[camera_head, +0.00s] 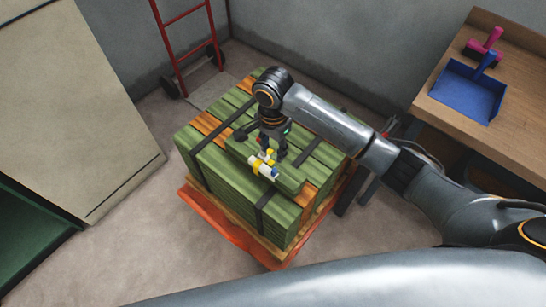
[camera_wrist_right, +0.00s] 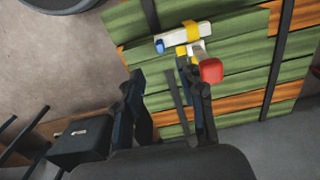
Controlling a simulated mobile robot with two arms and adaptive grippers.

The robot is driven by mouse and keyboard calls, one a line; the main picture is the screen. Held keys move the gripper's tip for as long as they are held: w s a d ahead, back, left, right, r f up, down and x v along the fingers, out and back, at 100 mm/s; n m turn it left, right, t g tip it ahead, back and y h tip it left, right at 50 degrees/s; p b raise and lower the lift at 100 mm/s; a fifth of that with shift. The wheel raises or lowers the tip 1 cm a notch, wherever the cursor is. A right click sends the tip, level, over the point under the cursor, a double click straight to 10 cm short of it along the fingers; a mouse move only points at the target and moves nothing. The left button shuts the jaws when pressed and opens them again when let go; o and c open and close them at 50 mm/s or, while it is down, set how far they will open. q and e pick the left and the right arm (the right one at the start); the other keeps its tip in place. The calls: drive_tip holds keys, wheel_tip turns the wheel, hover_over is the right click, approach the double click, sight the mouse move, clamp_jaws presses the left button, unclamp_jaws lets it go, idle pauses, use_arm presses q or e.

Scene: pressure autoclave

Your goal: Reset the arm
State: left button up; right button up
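My right gripper (camera_head: 262,150) hangs from its arm over the stack of green boards, pointing down. In the right wrist view its two dark fingers (camera_wrist_right: 160,88) stand apart with a gap between them, and boards show through the gap. A white fitting with a yellow band and a blue end (camera_head: 264,167) is just below the fingertips. It also shows in the right wrist view (camera_wrist_right: 172,42), with a red knob on a short stem beside one fingertip. I cannot tell whether that finger touches it. My left gripper is not in view.
The strapped green and orange boards (camera_head: 218,170) sit on an orange pallet (camera_head: 232,232). A red hand truck (camera_head: 185,45) stands behind at the wall. A wooden bench (camera_head: 520,140) on the right holds a blue dustpan (camera_head: 465,93) and pink brush (camera_head: 485,47). Floor is clear at front left.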

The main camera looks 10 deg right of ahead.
drive_tip(key=s+a+f+n+t+y, duration=0.1)
drive_tip(key=s+a+f+n+y, duration=0.2)
drive_tip(key=s+n, duration=0.6)
drive_tip(key=s+d+n+t+h, duration=0.3)
drive_tip(key=s+d, duration=1)
drive_tip(key=s, duration=0.1)
wheel_tip(320, 180, down, 24)
drive_tip(key=s+g+p, duration=0.1)
drive_tip(key=s+g, duration=0.1)
use_arm(q)
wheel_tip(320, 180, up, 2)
drive_tip(key=shift+p, duration=0.5)
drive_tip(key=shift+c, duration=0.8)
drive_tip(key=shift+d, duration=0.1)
use_arm(e)
drive_tip(key=s+d+f+g, duration=0.1)
drive_tip(key=s+d+f, duration=0.2)
drive_tip(key=s+f, duration=1.2)
drive_tip(key=shift+s+d+f+n, duration=0.25)
drive_tip(key=shift+s+n, duration=0.15)
drive_tip(key=shift+s, duration=0.45)
